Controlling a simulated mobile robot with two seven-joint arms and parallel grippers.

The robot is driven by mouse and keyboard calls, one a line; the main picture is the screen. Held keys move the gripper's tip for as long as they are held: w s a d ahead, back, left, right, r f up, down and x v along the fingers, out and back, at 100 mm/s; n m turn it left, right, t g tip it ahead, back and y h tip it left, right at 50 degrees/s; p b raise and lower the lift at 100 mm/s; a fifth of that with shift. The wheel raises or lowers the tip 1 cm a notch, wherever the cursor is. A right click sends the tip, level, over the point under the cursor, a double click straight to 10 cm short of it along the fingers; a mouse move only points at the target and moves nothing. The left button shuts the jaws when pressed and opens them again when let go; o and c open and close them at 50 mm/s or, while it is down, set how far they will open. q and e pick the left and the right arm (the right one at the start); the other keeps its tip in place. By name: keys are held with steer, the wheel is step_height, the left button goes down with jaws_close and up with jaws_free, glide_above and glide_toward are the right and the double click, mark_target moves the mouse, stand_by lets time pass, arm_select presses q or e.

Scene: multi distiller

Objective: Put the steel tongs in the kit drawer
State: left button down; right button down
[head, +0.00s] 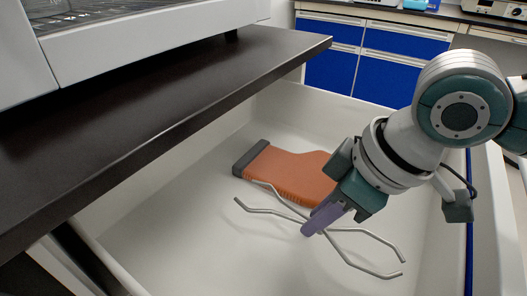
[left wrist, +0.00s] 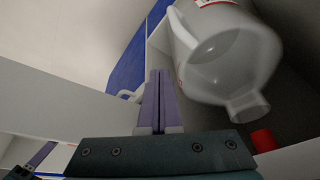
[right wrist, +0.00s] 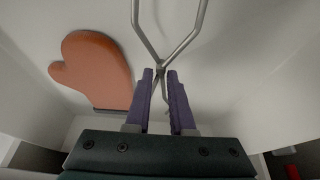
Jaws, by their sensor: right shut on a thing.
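The steel tongs (head: 362,256) are a thin crossed pair of silver rods, seen inside the open white drawer (head: 140,245) in the head view. My right gripper (head: 308,230) points down into the drawer and is shut on the tongs near their crossing. The right wrist view shows the tongs (right wrist: 160,68) between the purple fingertips (right wrist: 160,73). Whether the tongs touch the drawer floor I cannot tell. My left gripper (left wrist: 158,75) shows only in its own wrist view, with its fingers together and nothing visible between them.
An orange mitt (head: 290,172) with a dark cuff lies in the drawer beside the tongs. A dark worktop (head: 150,110) overhangs the drawer's left side. Blue cabinets (head: 380,58) stand behind. The left wrist view shows a translucent jug (left wrist: 225,60) and a red object (left wrist: 263,140).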

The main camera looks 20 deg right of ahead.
step_height(320, 180, down, 3)
steer(key=shift+r+b, duration=0.15)
steer(key=shift+b, duration=0.3)
steer(key=shift+r, duration=0.1)
steer(key=c, duration=0.8)
jaws_free()
steer(key=shift+o, duration=0.2)
steer(key=p+v, duration=0.5)
steer(key=v, duration=0.6)
steer(key=shift+s+d+r+p, duration=0.1)
steer(key=shift+s+r+p, duration=0.1)
steer(key=shift+r+p, duration=0.2)
steer(key=shift+r, duration=0.15)
